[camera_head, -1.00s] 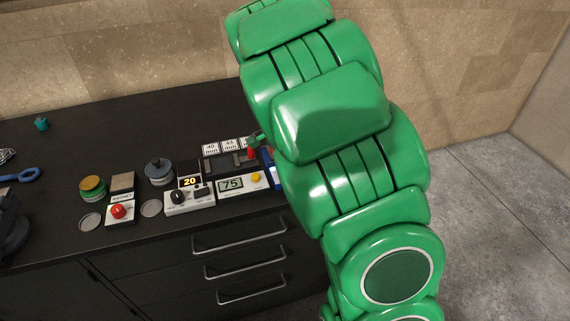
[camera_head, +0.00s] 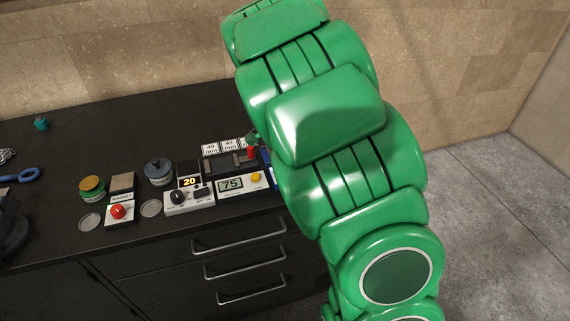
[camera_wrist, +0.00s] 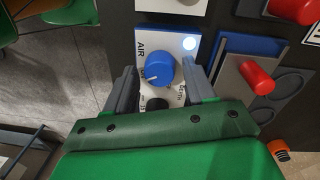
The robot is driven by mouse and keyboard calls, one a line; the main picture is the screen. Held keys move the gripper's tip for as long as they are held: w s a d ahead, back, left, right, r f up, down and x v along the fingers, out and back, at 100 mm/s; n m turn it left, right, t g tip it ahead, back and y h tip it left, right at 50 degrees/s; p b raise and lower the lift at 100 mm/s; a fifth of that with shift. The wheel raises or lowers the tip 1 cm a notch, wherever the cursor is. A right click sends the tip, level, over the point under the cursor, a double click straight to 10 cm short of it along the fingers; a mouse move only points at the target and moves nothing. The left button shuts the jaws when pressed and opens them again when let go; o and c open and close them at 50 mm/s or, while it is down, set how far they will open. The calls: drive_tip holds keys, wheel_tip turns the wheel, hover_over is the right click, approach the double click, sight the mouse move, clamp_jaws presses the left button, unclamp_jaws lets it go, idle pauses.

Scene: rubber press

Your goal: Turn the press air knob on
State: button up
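The blue air knob (camera_wrist: 158,71) is on a white panel (camera_wrist: 146,38) marked AIR in the wrist view. A pale line on the knob points toward my gripper's side of the panel. A bright, pale round spot shows on the panel beside it. My gripper (camera_wrist: 162,80) is open, with one grey finger on each side of the knob. I cannot tell whether either finger touches it. In the head view my green arm hides the knob and most of my gripper; only a blue edge of the panel (camera_head: 267,163) shows.
A red knob (camera_wrist: 257,78) stands close to the right finger in the wrist view. In the head view, a white unit reading 75 (camera_head: 232,185), one reading 20 (camera_head: 190,201) and a red button box (camera_head: 118,213) stand on the black bench (camera_head: 60,240). The floor lies at right.

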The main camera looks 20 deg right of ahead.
drive_tip(key=shift+o, duration=0.3)
drive_tip(key=shift+r, duration=0.15)
drive_tip(key=r, duration=0.7)
drive_tip(key=shift+w+r, duration=0.25)
drive_tip(key=s+a+r+n+g+y, duration=0.1)
drive_tip(key=s+a+n, duration=0.25)
drive_tip(key=s, duration=0.65)
drive_tip(key=s+a+n+g, duration=0.15)
drive_tip(key=s+n, duration=0.25)
drive_tip(key=s, duration=0.5)
drive_tip(key=s+a+r+n+y, duration=0.1)
drive_tip(key=s+a+n, duration=0.2)
drive_tip(key=s, duration=0.7)
drive_tip(key=s+d+r+n+t+h, duration=0.1)
drive_tip(key=s+d+r+n, duration=0.2)
drive_tip(key=s, duration=0.3)
drive_tip(key=shift+s+n+h, duration=0.3)
drive_tip(key=shift+n+h, duration=0.1)
drive_tip(key=shift+n, duration=0.45)
